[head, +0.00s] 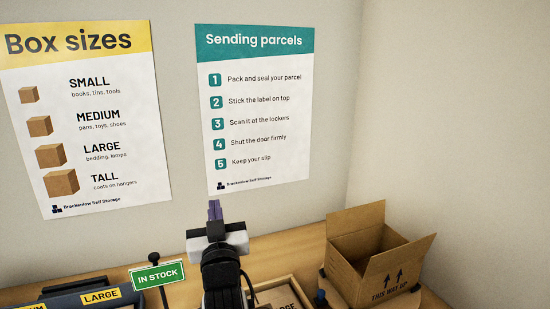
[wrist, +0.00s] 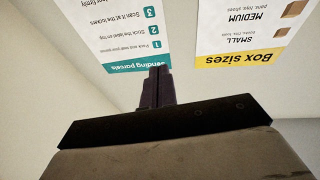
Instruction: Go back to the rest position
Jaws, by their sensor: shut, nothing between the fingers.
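My gripper (head: 214,209) is raised in front of the wall in the head view, with its dark purple fingers pointing up. The fingers are together and nothing is between them. The wrist view also shows my gripper (wrist: 158,70), its shut fingers in front of the wall with the two posters upside down. My gripper touches nothing that I can see.
An open carton (head: 385,262) stands at the right on a wooden counter (head: 285,245). A green IN STOCK sign (head: 158,276) and a dark holder with a LARGE label (head: 100,296) are at the lower left. A shallow box (head: 264,297) is partly hidden behind my arm. Posters (head: 255,110) hang on the wall.

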